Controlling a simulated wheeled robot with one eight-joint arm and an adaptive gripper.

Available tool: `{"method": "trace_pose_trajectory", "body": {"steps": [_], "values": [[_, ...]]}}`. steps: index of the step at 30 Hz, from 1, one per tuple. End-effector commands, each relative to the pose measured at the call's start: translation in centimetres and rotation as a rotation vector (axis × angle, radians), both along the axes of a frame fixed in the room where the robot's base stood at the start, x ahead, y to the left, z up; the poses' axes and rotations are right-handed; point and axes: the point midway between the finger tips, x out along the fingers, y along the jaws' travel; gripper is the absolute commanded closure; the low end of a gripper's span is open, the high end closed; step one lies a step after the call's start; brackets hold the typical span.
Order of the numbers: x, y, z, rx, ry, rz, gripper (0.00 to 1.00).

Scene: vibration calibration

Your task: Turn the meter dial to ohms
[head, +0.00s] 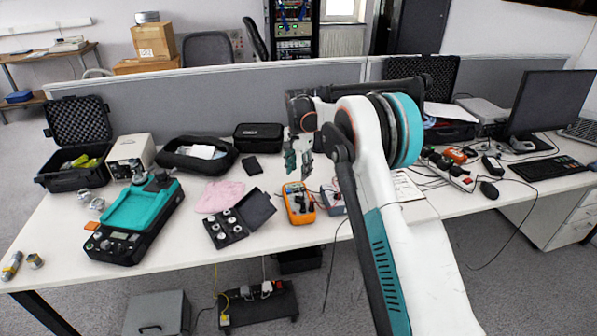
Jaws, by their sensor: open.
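The orange handheld meter (299,205) lies on the white table near its middle, with a dial on its face too small to read. My gripper (297,170) is above and just behind the meter in the picture, its fingers pointing down. It is open and holds nothing that I can see. My white and teal arm comes in from the lower right and hides part of the table to the right of the meter. I cannot tell the exact height of the fingers over the meter.
Left of the meter are an open black case of weights (239,217), a pink cloth (220,196) and a teal and black device (133,217). A grey box (332,200) with cables stands close on the right. A grey partition (230,98) runs behind the table.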

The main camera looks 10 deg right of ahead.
Motion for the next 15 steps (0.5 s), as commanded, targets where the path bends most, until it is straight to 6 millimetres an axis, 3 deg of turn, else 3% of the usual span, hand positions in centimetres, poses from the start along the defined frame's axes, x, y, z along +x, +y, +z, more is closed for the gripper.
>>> {"method": "trace_pose_trajectory", "body": {"steps": [5, 15], "values": [[0.1, 0.0, 0.3, 0.000, 0.000, 0.141, 0.66], [0.4, 0.1, 1.3, 0.001, 0.000, 0.902, 0.66]]}}
